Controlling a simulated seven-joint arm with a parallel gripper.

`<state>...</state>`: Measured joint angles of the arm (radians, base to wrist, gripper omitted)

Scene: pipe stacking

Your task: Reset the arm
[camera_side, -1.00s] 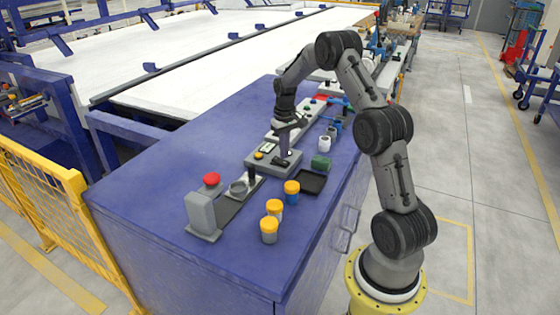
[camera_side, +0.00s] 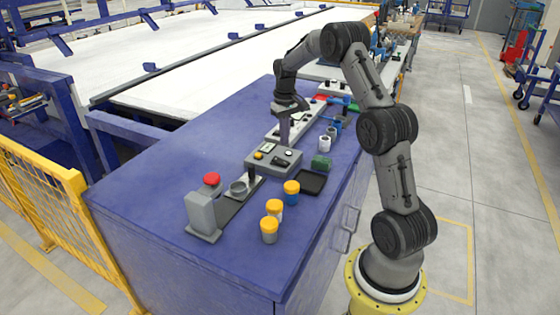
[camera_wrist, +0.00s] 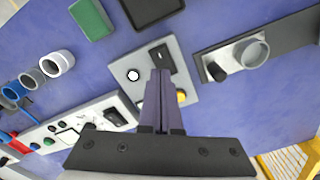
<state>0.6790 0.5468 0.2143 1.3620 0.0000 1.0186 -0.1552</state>
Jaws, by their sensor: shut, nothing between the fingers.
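My gripper (camera_side: 284,143) points down above the blue table, over the grey control box (camera_side: 272,163) with a yellow button, a black switch and a white round part. Its fingers are together with nothing between them. In the wrist view, my gripper (camera_wrist: 161,72) shows as two narrow fingers side by side, in front of the same grey box (camera_wrist: 182,52). The fingers cover part of that box. In the side view, the fingertips appear just above the box's far edge; the exact gap cannot be told.
A red-topped grey press (camera_side: 203,210) stands at the left with a round grey cup (camera_side: 238,188). A black tray (camera_side: 311,182), green block (camera_side: 320,162) and pipe pieces (camera_side: 325,144) lie to the right. The table's left area is clear.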

